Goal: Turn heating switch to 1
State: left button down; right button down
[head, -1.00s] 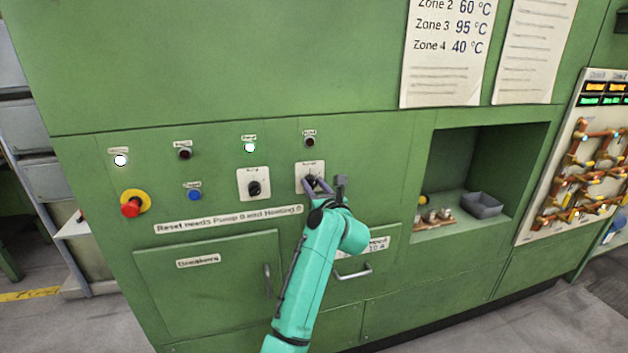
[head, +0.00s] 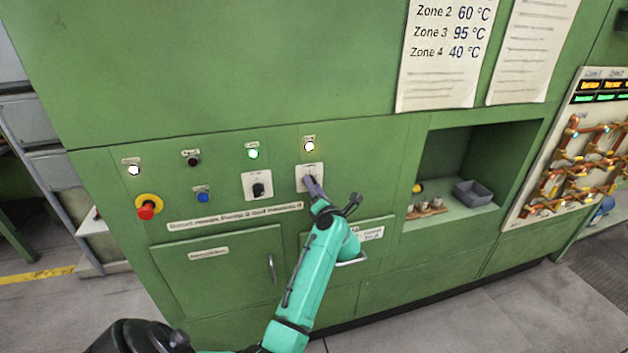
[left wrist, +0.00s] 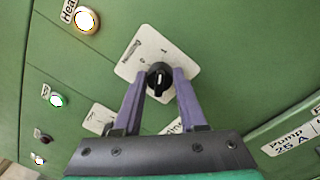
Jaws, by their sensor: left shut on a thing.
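The heating switch (head: 305,172) is a black knob on a white plate on the green panel. My left gripper (head: 311,183) reaches it from below right and covers most of the knob. In the left wrist view the black knob (left wrist: 159,79) sits between the two purple fingers of my left gripper (left wrist: 160,84), which is shut on it. My right gripper is not in view.
The pump switch (head: 258,189) is left of the heating switch, with a green lit lamp (head: 253,153) above. Further left are a blue button (head: 203,197) and a red emergency stop (head: 146,209). Handles project below. A recess at right holds a grey bin (head: 475,193).

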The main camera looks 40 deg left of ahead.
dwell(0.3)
pick_arm(q)
jog(key=shift+c, duration=2.3)
grip_release()
jog(key=b+v, duration=0.2)
jog(key=v, duration=0.5)
jog(key=shift+d, duration=0.15)
jog(key=shift+s+f, duration=0.15)
